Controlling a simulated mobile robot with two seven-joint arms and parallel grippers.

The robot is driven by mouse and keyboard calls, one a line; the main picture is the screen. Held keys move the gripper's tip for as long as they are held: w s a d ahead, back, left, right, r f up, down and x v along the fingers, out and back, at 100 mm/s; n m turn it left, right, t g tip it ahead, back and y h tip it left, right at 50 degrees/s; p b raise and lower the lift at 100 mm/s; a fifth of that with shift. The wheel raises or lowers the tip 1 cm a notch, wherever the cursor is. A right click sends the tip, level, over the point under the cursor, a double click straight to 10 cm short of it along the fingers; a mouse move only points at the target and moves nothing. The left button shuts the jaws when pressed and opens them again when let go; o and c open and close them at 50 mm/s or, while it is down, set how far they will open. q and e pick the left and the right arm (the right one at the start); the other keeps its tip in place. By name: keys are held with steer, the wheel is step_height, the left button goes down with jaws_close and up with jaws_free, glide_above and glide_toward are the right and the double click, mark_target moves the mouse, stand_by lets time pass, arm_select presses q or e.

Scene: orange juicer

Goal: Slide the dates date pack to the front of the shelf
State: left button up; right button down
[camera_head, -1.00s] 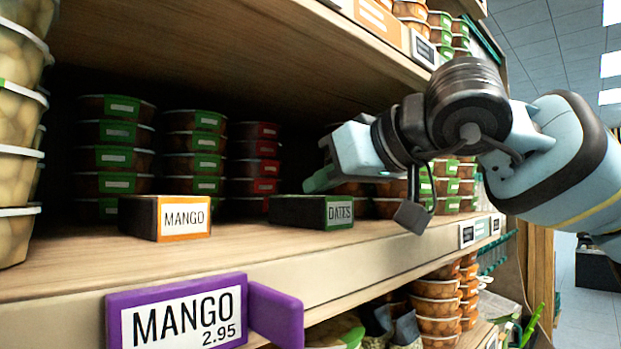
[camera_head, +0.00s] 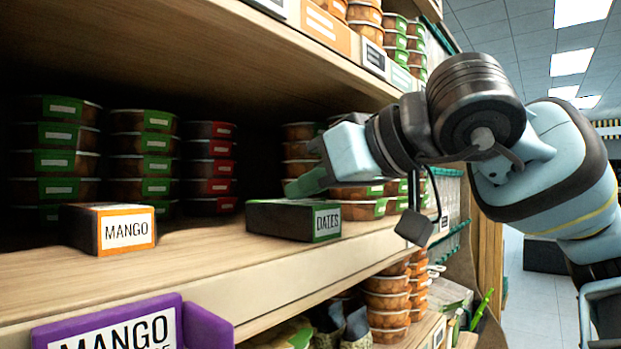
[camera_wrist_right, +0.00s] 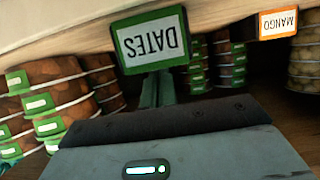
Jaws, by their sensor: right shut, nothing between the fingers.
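The dates pack (camera_head: 280,221) is a dark low box with a green-edged white DATES label, lying on the wooden shelf (camera_head: 200,262) set back from its front edge. Its label also shows upside down in the right wrist view (camera_wrist_right: 152,42). My right gripper (camera_head: 306,184) reaches in from the right with its green fingers shut and empty. The fingertips are just above the top of the pack. I cannot tell whether they touch it. In the right wrist view the fingers (camera_wrist_right: 157,90) run up to just below the label. My left gripper is not in view.
A mango pack (camera_head: 107,229) stands left of the dates pack. Stacked tubs with green labels (camera_head: 143,155) and red labels (camera_head: 210,165) stand behind. More tubs (camera_head: 360,200) stand to the right by my gripper. An upper shelf (camera_head: 290,50) hangs overhead.

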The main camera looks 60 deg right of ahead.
steer(key=shift+r, duration=0.3)
steer(key=shift+s+a+r+p, duration=0.15)
steer(key=shift+s+r+p, duration=0.35)
steer(key=shift+r+p, duration=0.1)
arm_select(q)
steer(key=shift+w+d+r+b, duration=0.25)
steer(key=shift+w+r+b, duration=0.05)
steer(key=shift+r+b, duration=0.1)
arm_select(e)
steer(key=s+a, duration=0.1)
steer(key=s, duration=1)
steer(key=shift+f, duration=0.25)
steer(key=shift+w, duration=0.1)
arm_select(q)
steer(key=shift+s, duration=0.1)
